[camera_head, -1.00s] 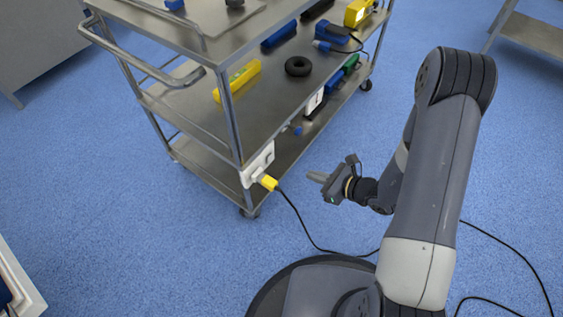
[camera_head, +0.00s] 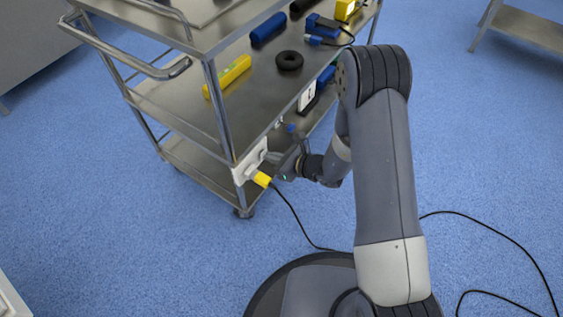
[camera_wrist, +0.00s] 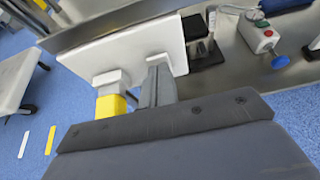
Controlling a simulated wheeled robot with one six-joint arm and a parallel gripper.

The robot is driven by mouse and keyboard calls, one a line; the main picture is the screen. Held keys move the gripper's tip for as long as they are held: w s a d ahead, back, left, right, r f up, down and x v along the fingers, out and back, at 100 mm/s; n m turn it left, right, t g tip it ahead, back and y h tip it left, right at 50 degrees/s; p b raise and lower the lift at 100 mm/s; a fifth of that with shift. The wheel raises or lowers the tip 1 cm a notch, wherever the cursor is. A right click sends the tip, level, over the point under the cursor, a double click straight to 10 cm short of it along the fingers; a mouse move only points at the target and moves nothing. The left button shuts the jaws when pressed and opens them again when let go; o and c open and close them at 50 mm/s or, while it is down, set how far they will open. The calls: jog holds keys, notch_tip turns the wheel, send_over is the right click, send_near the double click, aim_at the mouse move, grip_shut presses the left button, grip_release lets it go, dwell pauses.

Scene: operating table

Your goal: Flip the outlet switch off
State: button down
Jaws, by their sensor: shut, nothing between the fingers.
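The white outlet box (camera_head: 246,163) is fixed to the near lower side of the metal cart. A yellow plug (camera_head: 262,180) is in its near end, with a black cable running down to the floor. My gripper (camera_head: 273,157) is shut and empty at the right part of the outlet's face. In the wrist view the fingers of my gripper (camera_wrist: 158,80) reach up to the white outlet plate (camera_wrist: 130,48), beside the yellow plug (camera_wrist: 110,103). The fingertips seem to touch or nearly touch the plate. The switch itself is hidden behind the fingers.
The cart shelf (camera_head: 180,98) holds a yellow level (camera_head: 228,76), a black ring (camera_head: 289,61) and blue tools. A small box with red and green buttons (camera_wrist: 260,36) is near the outlet. Blue floor is open to the right, crossed by a black cable (camera_head: 500,240).

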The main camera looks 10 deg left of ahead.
jog(key=shift+a, duration=0.1)
jog(key=shift+w+a+r, duration=0.15)
jog(key=shift+a+r, duration=0.05)
jog(key=shift+a, duration=0.05)
dwell(0.3)
jog(key=shift+r, duration=0.8)
jog(key=shift+d, duration=0.1)
